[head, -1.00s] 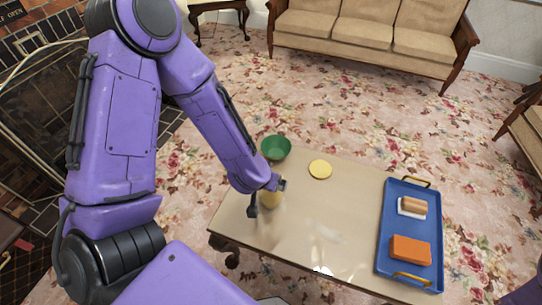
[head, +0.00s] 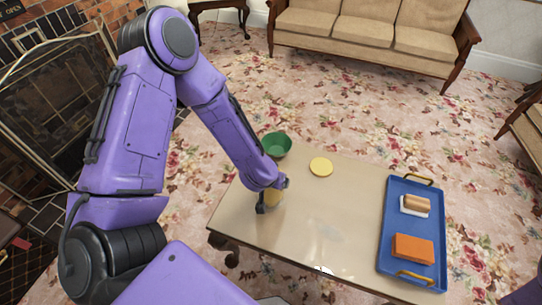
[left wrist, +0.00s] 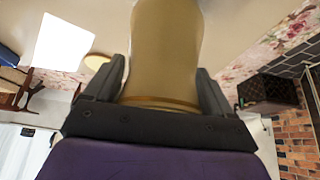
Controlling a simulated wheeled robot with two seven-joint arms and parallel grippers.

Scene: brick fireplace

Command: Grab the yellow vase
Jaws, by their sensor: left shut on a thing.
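The yellow vase (head: 273,197) stands near the left end of the low table, mostly hidden by my left gripper in the head view. In the left wrist view the vase (left wrist: 168,55) fills the space between the two dark fingers, with a darker band near the palm. My left gripper (head: 272,198) is shut on the vase; it also shows in the left wrist view (left wrist: 162,90). Whether the vase's base touches the table cannot be told. My right gripper is not in view.
The table's middle is clear.

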